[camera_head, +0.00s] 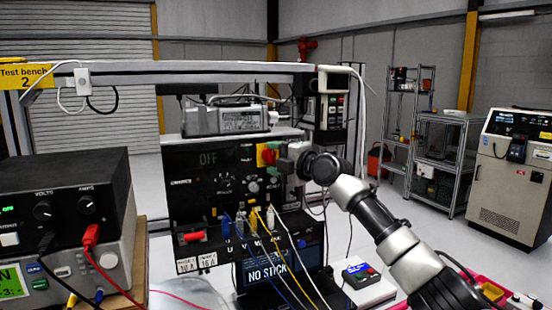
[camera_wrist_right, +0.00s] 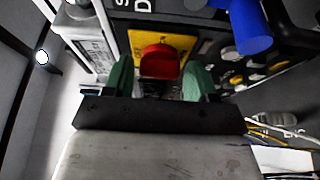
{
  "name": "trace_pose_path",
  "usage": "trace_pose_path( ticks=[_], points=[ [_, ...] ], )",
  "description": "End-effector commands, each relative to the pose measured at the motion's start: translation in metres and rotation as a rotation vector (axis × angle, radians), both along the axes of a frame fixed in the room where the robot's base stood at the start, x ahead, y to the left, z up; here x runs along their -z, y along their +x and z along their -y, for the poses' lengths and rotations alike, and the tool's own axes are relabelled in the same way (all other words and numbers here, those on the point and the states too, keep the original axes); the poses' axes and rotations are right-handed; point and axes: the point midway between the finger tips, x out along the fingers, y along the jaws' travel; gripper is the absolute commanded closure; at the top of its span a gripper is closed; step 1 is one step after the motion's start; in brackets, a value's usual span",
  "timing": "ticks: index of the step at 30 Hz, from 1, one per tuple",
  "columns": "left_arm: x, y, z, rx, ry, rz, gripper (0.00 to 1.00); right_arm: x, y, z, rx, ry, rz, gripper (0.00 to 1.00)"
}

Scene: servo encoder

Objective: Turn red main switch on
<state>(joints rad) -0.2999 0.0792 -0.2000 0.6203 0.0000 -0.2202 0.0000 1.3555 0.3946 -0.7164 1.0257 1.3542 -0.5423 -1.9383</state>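The red main switch (camera_head: 268,154) sits on a yellow plate at the upper right of the black control panel (camera_head: 190,177). A dim "OFF" reading shows on the panel. My right gripper (camera_head: 284,162) is right at the switch, coming from the right, and partly covers that panel corner. In the right wrist view, the red knob (camera_wrist_right: 160,62) stands on its yellow plate between the two green fingers of my right gripper (camera_wrist_right: 158,72). The fingers are apart, with a gap visible on each side of the knob. My left gripper is not in view.
Coloured cables plug into the panel's lower front, above a small screen (camera_head: 265,272). A black power supply (camera_head: 65,200) stands at the left. In the wrist view, a blue knob-like part (camera_wrist_right: 250,28) is right of the switch.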

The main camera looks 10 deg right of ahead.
Motion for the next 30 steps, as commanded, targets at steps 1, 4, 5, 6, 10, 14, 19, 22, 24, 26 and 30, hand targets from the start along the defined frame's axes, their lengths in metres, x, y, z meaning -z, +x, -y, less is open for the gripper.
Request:
trace_pose_path(
  ticks=[1,4,5,6,10,14,19,22,24,26,30],
  points=[
    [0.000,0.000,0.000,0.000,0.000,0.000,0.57,0.000,0.000,0.000,0.000,0.000,0.000,0.51],
    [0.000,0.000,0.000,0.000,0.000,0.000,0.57,0.000,0.000,0.000,0.000,0.000,0.000,0.67],
    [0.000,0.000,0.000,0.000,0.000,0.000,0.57,0.000,0.000,0.000,0.000,0.000,0.000,0.71],
    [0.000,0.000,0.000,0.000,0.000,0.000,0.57,0.000,0.000,0.000,0.000,0.000,0.000,0.77],
    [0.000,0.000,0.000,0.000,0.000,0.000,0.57,0.001,0.000,0.000,0.000,0.002,-0.002,0.79],
    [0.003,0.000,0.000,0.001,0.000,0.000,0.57,0.002,0.000,0.000,0.000,0.021,-0.004,0.79],
    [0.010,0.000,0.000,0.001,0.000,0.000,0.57,0.004,0.000,0.000,0.000,0.088,-0.019,0.79],
    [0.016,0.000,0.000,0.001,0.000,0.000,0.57,0.006,0.000,0.000,-0.001,0.154,-0.032,0.79],
    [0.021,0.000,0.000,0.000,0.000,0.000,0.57,0.006,0.000,0.000,-0.001,0.208,-0.041,0.79],
    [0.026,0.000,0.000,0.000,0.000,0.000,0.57,0.007,0.000,0.000,0.000,0.259,-0.051,0.79],
    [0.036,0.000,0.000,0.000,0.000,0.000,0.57,0.008,0.000,-0.001,0.000,0.389,-0.076,0.79]
  ],
)
